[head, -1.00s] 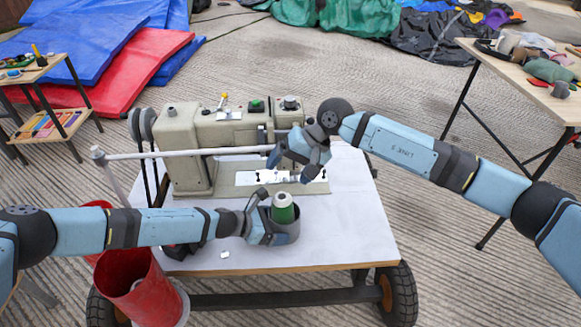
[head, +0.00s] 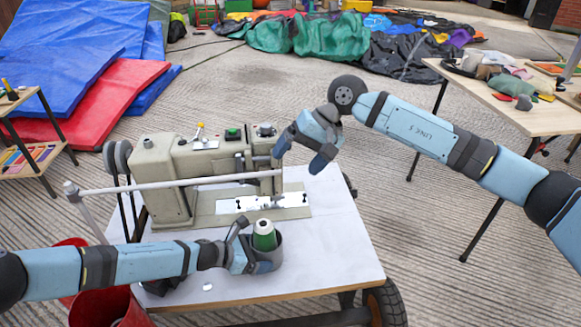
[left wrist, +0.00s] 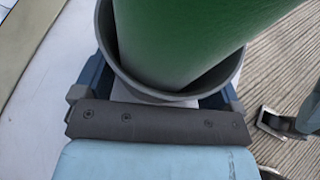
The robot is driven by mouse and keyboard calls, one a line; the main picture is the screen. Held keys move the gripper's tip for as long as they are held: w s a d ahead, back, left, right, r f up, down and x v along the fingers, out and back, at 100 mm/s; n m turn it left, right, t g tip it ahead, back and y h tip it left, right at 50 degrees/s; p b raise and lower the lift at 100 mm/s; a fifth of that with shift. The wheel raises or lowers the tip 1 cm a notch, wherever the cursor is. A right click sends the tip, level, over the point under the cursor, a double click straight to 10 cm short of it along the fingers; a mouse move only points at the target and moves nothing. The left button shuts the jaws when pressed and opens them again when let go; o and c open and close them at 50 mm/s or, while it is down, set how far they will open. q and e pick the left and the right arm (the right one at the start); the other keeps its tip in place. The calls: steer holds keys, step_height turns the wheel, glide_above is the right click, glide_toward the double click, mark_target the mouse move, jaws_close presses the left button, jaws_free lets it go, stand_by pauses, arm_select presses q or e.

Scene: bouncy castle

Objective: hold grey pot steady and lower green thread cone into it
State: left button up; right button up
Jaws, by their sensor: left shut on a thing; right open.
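The green thread cone (head: 264,236) stands inside the grey pot (head: 276,250), with its pale top above the rim in the head view. In the left wrist view the cone (left wrist: 190,35) fills much of the pot's mouth and leans a little, and the pot's rim (left wrist: 112,62) curves around it. My left gripper (head: 258,262) is shut on the pot from its left side, low at the table top. My right gripper (head: 303,150) is open and empty, above and to the right of the pot, beside the sewing machine. The cone's base is hidden inside the pot.
The sewing machine (head: 165,175) stands behind the pot on the white-topped cart (head: 335,235). A pale rail (head: 150,187) crosses in front of the machine. A red bucket (head: 105,308) is at the lower left. The cart top right of the pot is clear.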

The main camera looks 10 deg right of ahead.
arm_select(q)
steer(key=shift+f, duration=0.1)
steer(key=o, duration=0.4)
steer(key=shift+o, duration=0.2)
steer(key=shift+a, duration=0.15)
